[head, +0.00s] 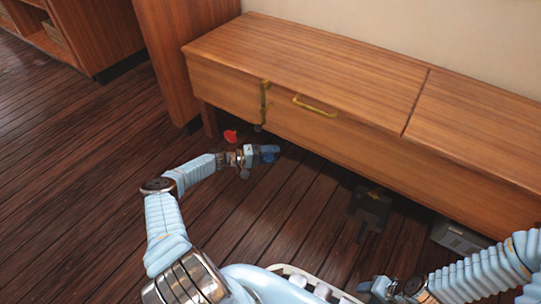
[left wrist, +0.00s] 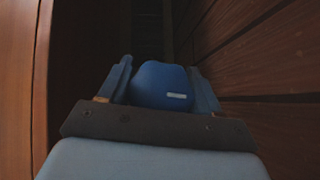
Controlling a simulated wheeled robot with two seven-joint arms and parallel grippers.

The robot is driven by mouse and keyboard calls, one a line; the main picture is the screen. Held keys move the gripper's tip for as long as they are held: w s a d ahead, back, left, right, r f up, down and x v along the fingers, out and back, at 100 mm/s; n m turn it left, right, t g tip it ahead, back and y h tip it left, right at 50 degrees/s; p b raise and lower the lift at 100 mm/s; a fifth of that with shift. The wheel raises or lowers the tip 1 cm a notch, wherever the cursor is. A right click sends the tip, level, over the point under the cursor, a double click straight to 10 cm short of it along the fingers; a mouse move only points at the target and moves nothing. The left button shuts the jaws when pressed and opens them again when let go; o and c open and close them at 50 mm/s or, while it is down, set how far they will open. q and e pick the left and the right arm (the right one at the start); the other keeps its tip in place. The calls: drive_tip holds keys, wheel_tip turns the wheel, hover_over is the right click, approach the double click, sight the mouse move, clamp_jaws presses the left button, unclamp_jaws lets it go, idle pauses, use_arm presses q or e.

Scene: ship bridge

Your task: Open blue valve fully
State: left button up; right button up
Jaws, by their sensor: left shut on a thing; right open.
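The blue valve (left wrist: 160,84) shows in the left wrist view as a rounded blue knob with a small white mark near its lower right. My left gripper (left wrist: 162,88) has one finger on each side of the knob and is shut on it. In the head view my left gripper (head: 266,153) is low under the front edge of the wooden bench, where the blue valve is hard to tell apart from the blue fingers. My right gripper (head: 370,287) is open at the bottom of the head view, away from the valve. The valve's stem is hidden.
A red valve (head: 230,136) is just left of my left gripper, beneath the wooden bench (head: 300,60). A yellow handle (head: 316,106) and a yellow-green pipe (head: 265,100) are on the bench front. A dark device (head: 371,207) and a grey box (head: 460,238) sit below. Floor at left is clear.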

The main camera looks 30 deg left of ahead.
use_arm(q)
drive_tip(key=shift+s+d+n+t+h, duration=0.1)
drive_tip(key=shift+d+n+t+h, duration=0.15)
drive_tip(key=shift+n+t+h, duration=0.25)
idle(0.4)
drive_tip(key=o, duration=1)
drive_tip(key=shift+c, duration=0.2)
drive_tip(key=shift+a, duration=0.1)
drive_tip(key=shift+s+a+r, duration=0.1)
drive_tip(key=shift+a, duration=0.15)
drive_tip(key=v, duration=1.3)
drive_tip(key=shift+s+a, duration=0.1)
